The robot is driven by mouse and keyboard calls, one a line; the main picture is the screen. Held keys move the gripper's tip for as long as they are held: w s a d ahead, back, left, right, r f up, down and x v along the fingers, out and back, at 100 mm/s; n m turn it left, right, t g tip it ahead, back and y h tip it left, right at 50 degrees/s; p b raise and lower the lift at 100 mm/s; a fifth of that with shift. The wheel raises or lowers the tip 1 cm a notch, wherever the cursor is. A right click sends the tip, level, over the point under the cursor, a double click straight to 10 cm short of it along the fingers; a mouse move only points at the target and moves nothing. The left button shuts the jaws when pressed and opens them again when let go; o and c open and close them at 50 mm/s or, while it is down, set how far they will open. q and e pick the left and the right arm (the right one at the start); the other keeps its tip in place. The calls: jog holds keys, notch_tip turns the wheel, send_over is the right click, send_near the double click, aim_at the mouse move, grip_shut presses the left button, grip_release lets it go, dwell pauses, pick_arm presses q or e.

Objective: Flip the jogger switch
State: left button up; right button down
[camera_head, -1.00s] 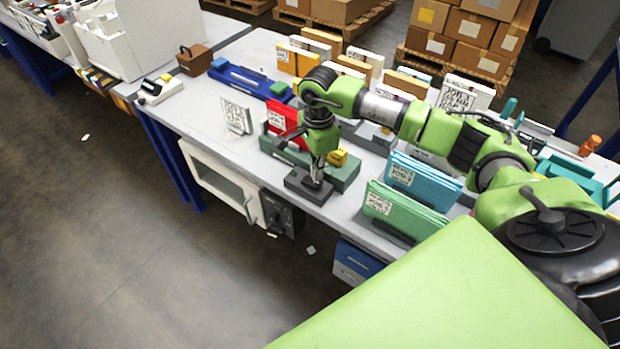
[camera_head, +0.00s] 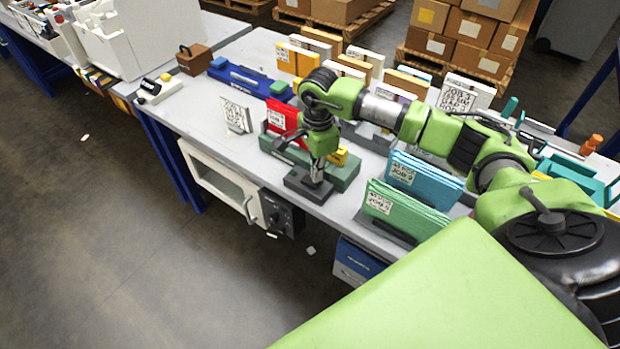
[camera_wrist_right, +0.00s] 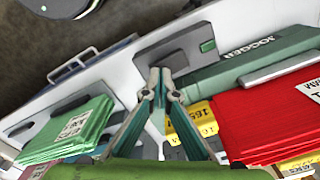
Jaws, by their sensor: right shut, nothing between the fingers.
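The jogger is a long green block marked JOGGER (camera_wrist_right: 262,48) in the right wrist view; in the head view its green body (camera_head: 345,176) lies along the table's front. A dark grey switch plate (camera_wrist_right: 150,50) sits beside it at the table edge, with a small green piece (camera_wrist_right: 207,46) at one end. The plate also shows in the head view (camera_head: 296,187). My right gripper (camera_wrist_right: 160,72) is shut and empty, its tips over or against the dark raised part of the plate; contact cannot be told. It hides part of the plate in the head view. My left gripper is out of view.
Red folders (camera_head: 284,120) stand on the jogger. Green folders (camera_head: 405,208) and blue folders (camera_head: 425,178) stand close to the right. A small yellow block (camera_head: 340,155) is partly behind my gripper. Bare tabletop (camera_head: 200,115) lies to the left.

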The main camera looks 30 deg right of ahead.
jog(key=shift+s+f+b, duration=0.1)
jog(key=shift+f+b, duration=0.6)
jog(key=shift+f, duration=0.15)
jog(key=shift+r, duration=0.15)
jog(key=shift+r+p, duration=0.7)
jog(key=shift+r, duration=0.15)
jog(key=shift+r+p, duration=1.3)
jog(key=shift+r, duration=1.25)
